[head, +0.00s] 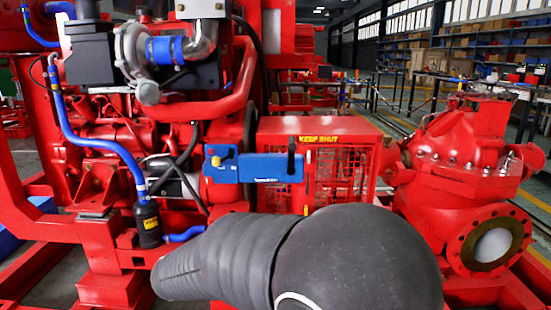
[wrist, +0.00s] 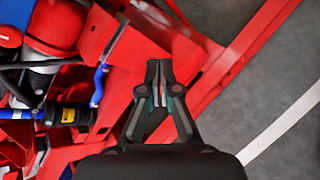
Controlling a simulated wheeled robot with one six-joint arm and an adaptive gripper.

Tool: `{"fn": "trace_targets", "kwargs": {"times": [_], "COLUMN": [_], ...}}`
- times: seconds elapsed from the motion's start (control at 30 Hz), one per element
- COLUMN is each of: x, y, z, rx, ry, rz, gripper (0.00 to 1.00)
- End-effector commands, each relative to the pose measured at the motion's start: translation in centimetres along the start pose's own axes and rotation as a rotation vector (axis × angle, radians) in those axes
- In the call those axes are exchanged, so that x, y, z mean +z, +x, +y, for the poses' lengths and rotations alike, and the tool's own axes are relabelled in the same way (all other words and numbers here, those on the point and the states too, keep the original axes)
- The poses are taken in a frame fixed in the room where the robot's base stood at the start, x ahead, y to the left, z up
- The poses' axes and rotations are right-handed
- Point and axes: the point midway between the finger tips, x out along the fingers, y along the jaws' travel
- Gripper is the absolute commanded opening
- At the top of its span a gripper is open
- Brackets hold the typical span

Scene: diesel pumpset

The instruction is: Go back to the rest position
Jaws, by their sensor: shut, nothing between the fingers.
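My gripper (wrist: 158,65) shows in the wrist view with its two fingertips together and nothing between them. It points over the red base frame (wrist: 245,45) of the pumpset, with the grey floor to the right. I cannot tell whether the fingertips touch the frame. In the head view my own dark grey arm fills the bottom middle and hides part of the pumpset; the gripper does not show there.
The red diesel engine (head: 110,130) stands at the left, with blue hoses and a black cylinder (head: 149,222). A blue box (head: 255,168) sits before a red cage marked KEEP SHUT (head: 345,165). A red pump (head: 460,170) stands at the right. Floor (wrist: 285,90) lies clear beside the frame.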

Motion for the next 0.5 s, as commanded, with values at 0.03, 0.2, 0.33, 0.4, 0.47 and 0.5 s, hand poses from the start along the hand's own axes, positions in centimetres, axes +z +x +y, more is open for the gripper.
{"fn": "trace_targets", "kwargs": {"times": [0.03, 0.2, 0.33, 0.4, 0.47, 0.5], "x": [1.5, 5.3, 8.0, 9.1, 9.9, 10.4], "y": [-0.3, -2.2, -4.7, -6.2, -7.5, -8.4], "z": [-2.2, -9.8, -14.9, -17.1, -18.8, -19.8], "rx": [-0.075, -0.335, -0.521, -0.606, -0.673, -0.713], "ry": [0.109, 0.503, 0.822, 0.983, 1.118, 1.204], "rz": [0.018, 0.061, 0.076, 0.082, 0.086, 0.090], "gripper": [0.00, 0.00, 0.00, 0.00, 0.00, 0.00]}}
